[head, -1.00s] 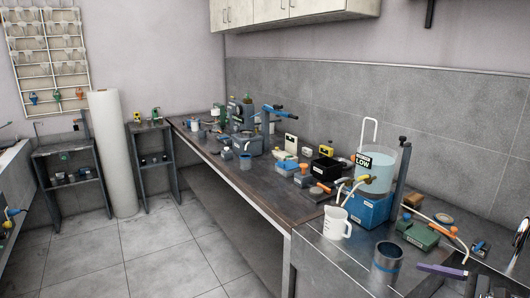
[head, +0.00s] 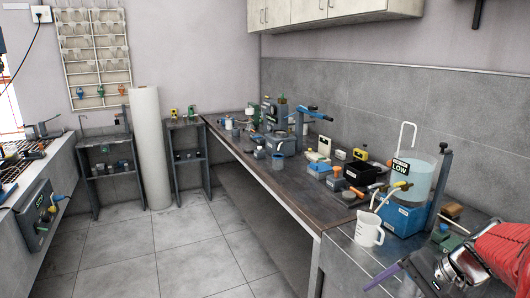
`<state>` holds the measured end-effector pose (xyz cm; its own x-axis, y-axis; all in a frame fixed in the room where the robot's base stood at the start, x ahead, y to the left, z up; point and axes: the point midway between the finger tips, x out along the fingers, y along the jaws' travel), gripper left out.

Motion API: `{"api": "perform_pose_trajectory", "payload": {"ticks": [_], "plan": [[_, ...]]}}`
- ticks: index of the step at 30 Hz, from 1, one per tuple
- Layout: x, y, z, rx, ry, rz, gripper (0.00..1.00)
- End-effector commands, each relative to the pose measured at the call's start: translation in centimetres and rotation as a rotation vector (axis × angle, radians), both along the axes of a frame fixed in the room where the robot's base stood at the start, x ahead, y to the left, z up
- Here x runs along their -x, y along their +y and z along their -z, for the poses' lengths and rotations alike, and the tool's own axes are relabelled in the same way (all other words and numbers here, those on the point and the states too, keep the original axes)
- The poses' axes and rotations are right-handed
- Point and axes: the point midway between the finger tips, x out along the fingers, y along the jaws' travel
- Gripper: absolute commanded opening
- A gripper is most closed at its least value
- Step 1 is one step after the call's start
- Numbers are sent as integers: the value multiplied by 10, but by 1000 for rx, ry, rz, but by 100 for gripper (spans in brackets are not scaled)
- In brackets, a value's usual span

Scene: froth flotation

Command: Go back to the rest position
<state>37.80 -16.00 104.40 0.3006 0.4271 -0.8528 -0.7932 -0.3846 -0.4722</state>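My arm, with a red cover, enters at the lower right. Its silver and dark end, my gripper (head: 415,275), is low over the near right end of the bench (head: 345,265). A purple bar (head: 383,276) sticks out to the left of it. I cannot tell whether the bar is held or is part of my gripper. The fingertips are not clear, so open or shut does not show. A white measuring jug (head: 369,228) stands upright just behind and left of the bar.
A clear tank labelled LOW (head: 428,180) stands on a blue base (head: 403,218) behind the jug. A black box (head: 361,174) and small items line the bench. A white roll (head: 149,150) stands at the back. The floor (head: 175,250) on the left is clear.

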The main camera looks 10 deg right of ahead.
Motion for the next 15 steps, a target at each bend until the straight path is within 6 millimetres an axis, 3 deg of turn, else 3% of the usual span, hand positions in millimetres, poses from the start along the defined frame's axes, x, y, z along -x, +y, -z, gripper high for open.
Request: {"api": "perform_pose_trajectory", "payload": {"ticks": [6, 15], "plan": [[13, 49, -10, 170, -26, -189, 83], [37, 98, -21, 399, -101, -432, 83]]}}
